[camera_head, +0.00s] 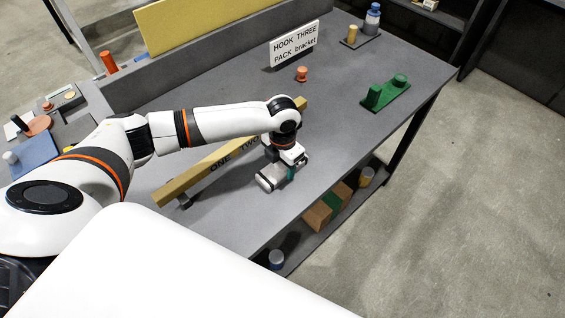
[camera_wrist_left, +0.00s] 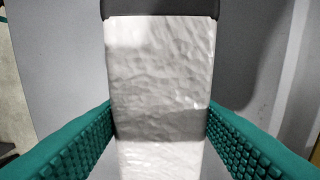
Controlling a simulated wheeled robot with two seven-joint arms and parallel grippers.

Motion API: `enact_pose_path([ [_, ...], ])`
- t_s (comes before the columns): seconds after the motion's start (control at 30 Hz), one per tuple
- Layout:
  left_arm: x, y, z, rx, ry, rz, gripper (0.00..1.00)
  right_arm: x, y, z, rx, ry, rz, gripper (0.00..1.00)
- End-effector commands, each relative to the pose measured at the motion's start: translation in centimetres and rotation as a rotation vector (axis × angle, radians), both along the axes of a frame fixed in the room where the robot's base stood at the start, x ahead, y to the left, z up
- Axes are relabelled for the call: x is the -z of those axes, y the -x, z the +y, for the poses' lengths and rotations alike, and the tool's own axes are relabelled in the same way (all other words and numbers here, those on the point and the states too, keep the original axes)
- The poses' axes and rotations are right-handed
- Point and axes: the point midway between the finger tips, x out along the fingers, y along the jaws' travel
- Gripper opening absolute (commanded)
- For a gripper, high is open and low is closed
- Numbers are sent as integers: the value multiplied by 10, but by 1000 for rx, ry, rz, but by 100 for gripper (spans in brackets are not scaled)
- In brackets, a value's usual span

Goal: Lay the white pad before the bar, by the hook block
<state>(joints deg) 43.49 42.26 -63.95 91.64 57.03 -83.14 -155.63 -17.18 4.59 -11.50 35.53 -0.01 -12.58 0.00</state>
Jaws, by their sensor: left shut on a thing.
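The white pad (camera_wrist_left: 160,75) shows in the left wrist view as a crinkled white piece between the two green ribbed fingers. My left gripper (camera_wrist_left: 160,135) is shut on it; in the head view the gripper (camera_head: 283,174) is low over the grey table, on the near side of the bar. Whether the pad touches the table cannot be told. The long yellow bar (camera_head: 198,181), marked ONE and TWO, runs diagonally, partly hidden behind my arm. A green block with upright parts (camera_head: 385,95) stands at the table's right; I cannot tell whether it is the hook block. My right gripper is not in view.
A sign (camera_head: 295,45) reads HOOK THREE, PACK bracket. A small orange knob (camera_head: 302,74) stands before it, and a blue-capped bottle (camera_head: 372,18) at the far corner. Bare table (camera_head: 335,120) lies right of my gripper.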

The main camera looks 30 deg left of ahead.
Motion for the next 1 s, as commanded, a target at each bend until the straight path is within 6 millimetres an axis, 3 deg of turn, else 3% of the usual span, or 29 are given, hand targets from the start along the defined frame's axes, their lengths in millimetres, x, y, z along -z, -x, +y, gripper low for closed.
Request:
enact_pose_path([
  [0.07, 2, 0, 0, 0, 0, 0, 32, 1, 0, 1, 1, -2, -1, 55],
  [0.1, 1, 0, 0, 0, 0, 0, 60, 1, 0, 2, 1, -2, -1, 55],
  [0.23, 1, 0, 0, 0, 0, 0, 79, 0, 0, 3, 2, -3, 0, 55],
  [0.63, -9, -1, 0, 0, 1, -4, 79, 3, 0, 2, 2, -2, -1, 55],
  [1.0, -83, -1, 0, 1, 0, -4, 79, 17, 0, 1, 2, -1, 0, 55],
])
